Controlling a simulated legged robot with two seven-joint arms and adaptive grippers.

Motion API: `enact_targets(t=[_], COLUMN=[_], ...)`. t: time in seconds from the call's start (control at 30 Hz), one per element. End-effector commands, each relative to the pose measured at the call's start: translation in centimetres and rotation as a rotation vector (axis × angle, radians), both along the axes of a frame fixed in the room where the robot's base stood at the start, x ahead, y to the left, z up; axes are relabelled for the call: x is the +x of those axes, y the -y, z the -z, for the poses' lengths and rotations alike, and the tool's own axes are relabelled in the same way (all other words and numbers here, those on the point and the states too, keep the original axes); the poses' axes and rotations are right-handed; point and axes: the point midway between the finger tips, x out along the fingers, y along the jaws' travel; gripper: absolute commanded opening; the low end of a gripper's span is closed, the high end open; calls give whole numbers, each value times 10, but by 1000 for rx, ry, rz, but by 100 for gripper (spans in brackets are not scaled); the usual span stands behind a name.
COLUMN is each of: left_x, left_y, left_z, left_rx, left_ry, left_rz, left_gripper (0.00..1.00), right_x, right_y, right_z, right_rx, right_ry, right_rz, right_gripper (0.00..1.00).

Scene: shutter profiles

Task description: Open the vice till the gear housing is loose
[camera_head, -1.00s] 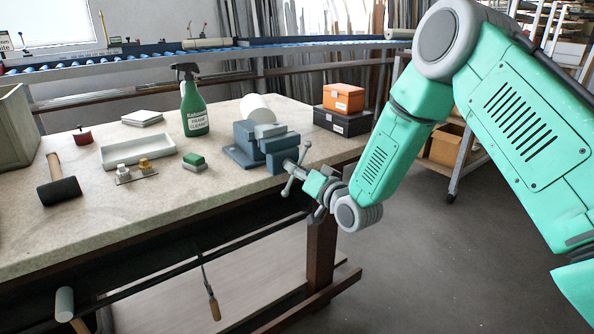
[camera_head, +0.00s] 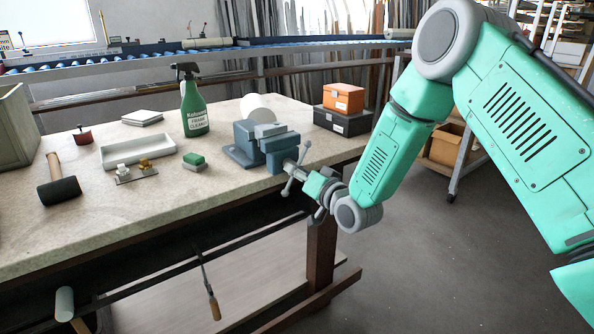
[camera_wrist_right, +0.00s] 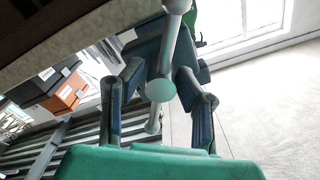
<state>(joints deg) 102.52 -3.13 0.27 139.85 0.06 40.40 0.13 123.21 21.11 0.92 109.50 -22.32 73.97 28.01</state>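The blue-grey vice (camera_head: 281,146) stands at the right front edge of the bench. A pale grey block (camera_head: 269,130), which looks like the gear housing, sits at the top of its jaws; I cannot tell how tightly. The vice's grey handle bar (camera_head: 302,153) hangs tilted at the front end. My right gripper (camera_head: 309,183) is at this bar, beyond the bench edge. My left gripper is out of view.
An orange box (camera_head: 343,97) on a black case (camera_head: 342,121) stands right of the vice. A green spray bottle (camera_head: 193,104) and a white cylinder (camera_head: 257,106) are behind it. A green-topped block (camera_head: 194,161), a white tray (camera_head: 138,150) and a mallet (camera_head: 60,191) lie left.

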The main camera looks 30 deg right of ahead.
Motion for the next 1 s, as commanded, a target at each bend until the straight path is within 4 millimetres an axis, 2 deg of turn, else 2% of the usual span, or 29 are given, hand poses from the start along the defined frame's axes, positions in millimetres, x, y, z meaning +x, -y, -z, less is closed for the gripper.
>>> enact_targets(t=[0.33,0.47,0.57,0.8,1.0], left_x=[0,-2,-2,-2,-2], left_y=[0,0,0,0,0], left_z=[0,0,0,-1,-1], left_rx=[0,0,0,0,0], left_ry=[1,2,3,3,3], left_rz=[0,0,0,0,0], left_gripper=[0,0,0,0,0], right_x=[-2,-10,-26,-77,-108], right_y=[1,2,3,8,11], right_z=[-2,-1,-2,1,2], right_rx=[0,1,1,3,1], right_ry=[5,3,4,0,0], right_rz=[2,2,1,3,2], right_gripper=[44,44,44,44,44])
